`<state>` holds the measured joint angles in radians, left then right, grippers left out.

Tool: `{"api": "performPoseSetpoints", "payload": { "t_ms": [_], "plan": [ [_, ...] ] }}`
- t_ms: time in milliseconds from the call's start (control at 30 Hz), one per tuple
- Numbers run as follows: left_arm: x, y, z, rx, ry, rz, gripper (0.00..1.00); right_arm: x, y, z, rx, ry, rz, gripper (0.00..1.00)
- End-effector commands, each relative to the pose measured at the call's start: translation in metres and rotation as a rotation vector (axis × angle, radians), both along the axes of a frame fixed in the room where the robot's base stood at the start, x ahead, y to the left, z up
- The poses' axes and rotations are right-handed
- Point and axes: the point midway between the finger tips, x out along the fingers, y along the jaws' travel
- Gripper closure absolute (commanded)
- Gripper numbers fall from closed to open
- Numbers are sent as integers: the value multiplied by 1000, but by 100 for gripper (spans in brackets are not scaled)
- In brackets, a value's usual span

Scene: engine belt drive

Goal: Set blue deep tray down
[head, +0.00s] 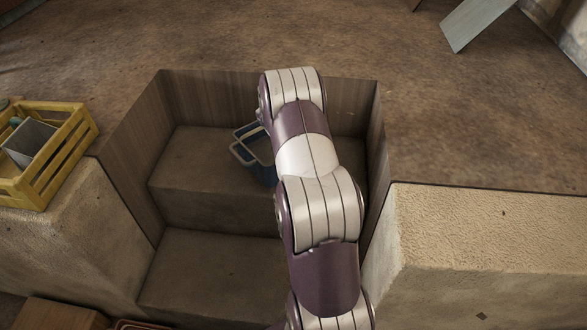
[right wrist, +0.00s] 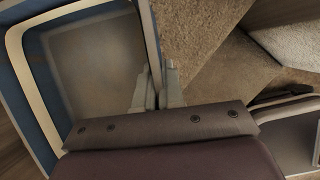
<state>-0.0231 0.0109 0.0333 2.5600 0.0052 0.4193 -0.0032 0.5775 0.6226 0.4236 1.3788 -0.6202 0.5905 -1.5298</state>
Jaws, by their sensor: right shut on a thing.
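The blue deep tray (head: 239,151) shows in the head view at the upper step of the recess, partly hidden behind my right arm. In the right wrist view the tray (right wrist: 22,88) fills the left side, with a pale inner rim and an empty-looking inside. My right gripper (right wrist: 157,88) is shut on the tray's wall, one finger on each side of it. In the head view the right gripper is hidden by my arm. I cannot tell whether the tray's bottom touches the step. My left gripper is not in view.
A wooden-walled recess with an upper step (head: 195,160) and a lower step (head: 215,270) surrounds the tray. A yellow crate (head: 62,160) stands on the left block. A pale block (head: 490,240) stands at right. A grey panel (head: 475,22) leans at the top right.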

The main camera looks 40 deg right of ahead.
Motion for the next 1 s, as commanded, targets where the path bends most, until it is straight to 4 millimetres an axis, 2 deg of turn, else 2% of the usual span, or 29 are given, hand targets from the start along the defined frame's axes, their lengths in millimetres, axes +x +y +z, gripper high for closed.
{"api": "performPoseSetpoints", "payload": {
  "t_ms": [167, 367, 700, 800, 1000],
  "plan": [
    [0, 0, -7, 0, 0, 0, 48, 12, -4, -12, 0, -1, 0, 100],
    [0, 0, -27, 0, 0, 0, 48, 12, -4, -48, 1, -1, 0, 100],
    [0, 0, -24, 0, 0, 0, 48, 11, -4, -49, 1, -2, -1, 100],
    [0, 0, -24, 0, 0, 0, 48, 11, -4, -50, 1, 0, -1, 67],
    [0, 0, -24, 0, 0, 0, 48, 11, -4, -50, 1, 0, -1, 67]
  ]
}}
